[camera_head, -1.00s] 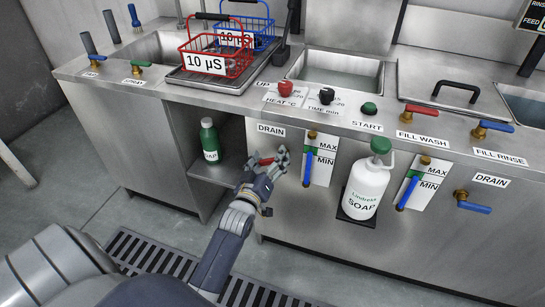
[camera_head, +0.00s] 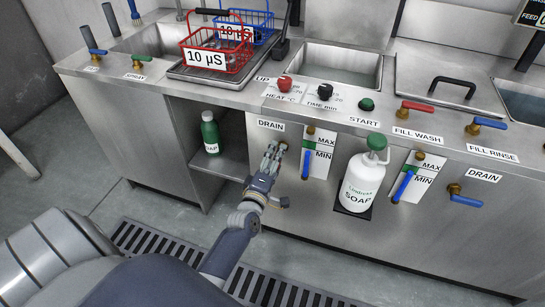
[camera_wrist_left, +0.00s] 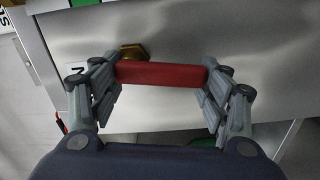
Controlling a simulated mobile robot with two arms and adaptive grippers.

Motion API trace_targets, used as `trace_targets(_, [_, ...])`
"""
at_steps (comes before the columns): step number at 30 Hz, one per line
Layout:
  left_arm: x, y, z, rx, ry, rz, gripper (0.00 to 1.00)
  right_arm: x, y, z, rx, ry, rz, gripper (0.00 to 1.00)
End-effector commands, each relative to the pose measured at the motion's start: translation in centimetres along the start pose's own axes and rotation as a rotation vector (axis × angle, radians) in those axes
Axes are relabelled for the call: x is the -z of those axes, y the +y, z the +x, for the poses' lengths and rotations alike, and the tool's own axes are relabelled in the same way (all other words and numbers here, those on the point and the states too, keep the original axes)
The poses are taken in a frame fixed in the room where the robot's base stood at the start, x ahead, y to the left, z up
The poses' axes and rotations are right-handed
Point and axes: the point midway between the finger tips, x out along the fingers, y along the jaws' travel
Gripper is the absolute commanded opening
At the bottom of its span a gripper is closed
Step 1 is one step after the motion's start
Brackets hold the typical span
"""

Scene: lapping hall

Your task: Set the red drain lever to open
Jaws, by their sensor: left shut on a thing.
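My left gripper (camera_head: 272,155) is at the front panel under the left DRAIN label (camera_head: 271,125). In the left wrist view the red drain lever (camera_wrist_left: 160,74) lies between the two finger sets of the left gripper (camera_wrist_left: 162,85), which touch its ends. A brass valve body (camera_wrist_left: 133,52) shows behind the lever's left part. In the head view the fingers hide most of the lever. My right gripper is not in view.
A level gauge with a blue lever (camera_head: 306,163) is just right of my left gripper. A white soap bottle (camera_head: 362,185) stands further right, before another DRAIN valve with a blue handle (camera_head: 466,201). A green bottle (camera_head: 210,134) stands on the open shelf at left.

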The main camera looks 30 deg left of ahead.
Motion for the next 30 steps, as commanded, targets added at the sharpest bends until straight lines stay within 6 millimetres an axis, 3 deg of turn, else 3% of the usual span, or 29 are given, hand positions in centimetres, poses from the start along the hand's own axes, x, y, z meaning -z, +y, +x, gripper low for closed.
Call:
trace_targets(10, [-0.28, 0.24, 0.19, -0.008, 0.003, -0.148, 0.27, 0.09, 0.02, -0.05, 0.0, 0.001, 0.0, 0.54])
trace_targets(27, [-0.4, 0.28, 0.2, -0.009, 0.003, -0.183, 0.27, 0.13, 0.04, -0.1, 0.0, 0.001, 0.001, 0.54])
trace_targets(28, [-0.4, 0.28, 0.2, -0.009, 0.003, -0.183, 0.76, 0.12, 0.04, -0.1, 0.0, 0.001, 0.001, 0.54])
trace_targets(30, [-0.42, 0.27, 0.18, -0.008, 0.003, -0.182, 0.91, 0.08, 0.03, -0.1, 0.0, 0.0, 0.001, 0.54])
